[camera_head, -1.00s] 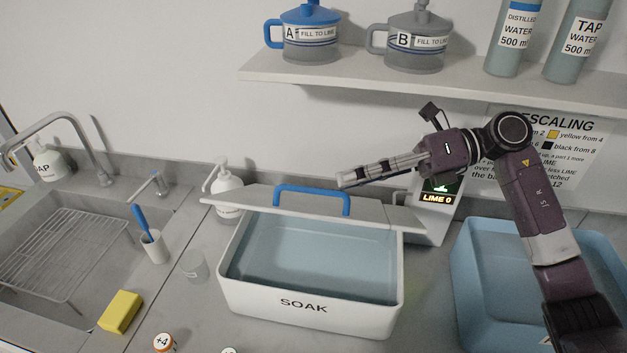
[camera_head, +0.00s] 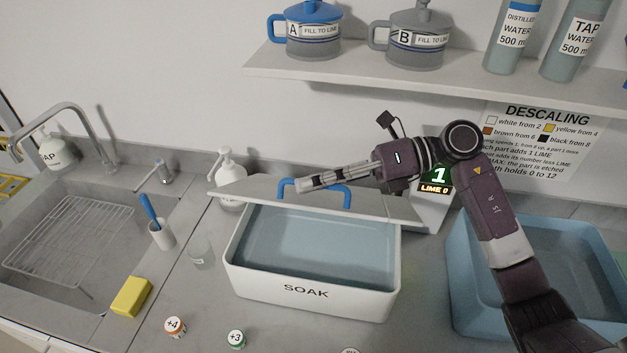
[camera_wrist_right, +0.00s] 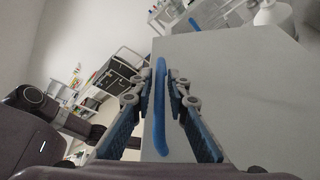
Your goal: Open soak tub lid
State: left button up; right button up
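The white soak tub (camera_head: 306,293) stands on the counter, and the pale water inside shows. Its grey-white lid (camera_head: 375,207) is at the tub's back edge, clear of most of the opening, with a blue handle (camera_head: 347,199). My right gripper (camera_head: 300,186) is at the handle and hides part of its top bar. My left gripper is not in view.
A white soap bottle (camera_head: 229,178) stands behind the lid's left end. A display unit (camera_head: 433,195) stands behind its right end. A blue tub (camera_head: 480,300) is at the right, partly behind my right arm. A glass (camera_head: 199,252) stands left of the soak tub.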

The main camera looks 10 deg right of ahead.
grip_shut()
jog(key=w+d+r+m, duration=0.1)
jog(key=w+r+m, duration=0.1)
jog(key=w+r, duration=0.2)
jog(key=shift+w+d+g+y+b, duration=0.3)
jog(key=shift+w+g+y, duration=0.1)
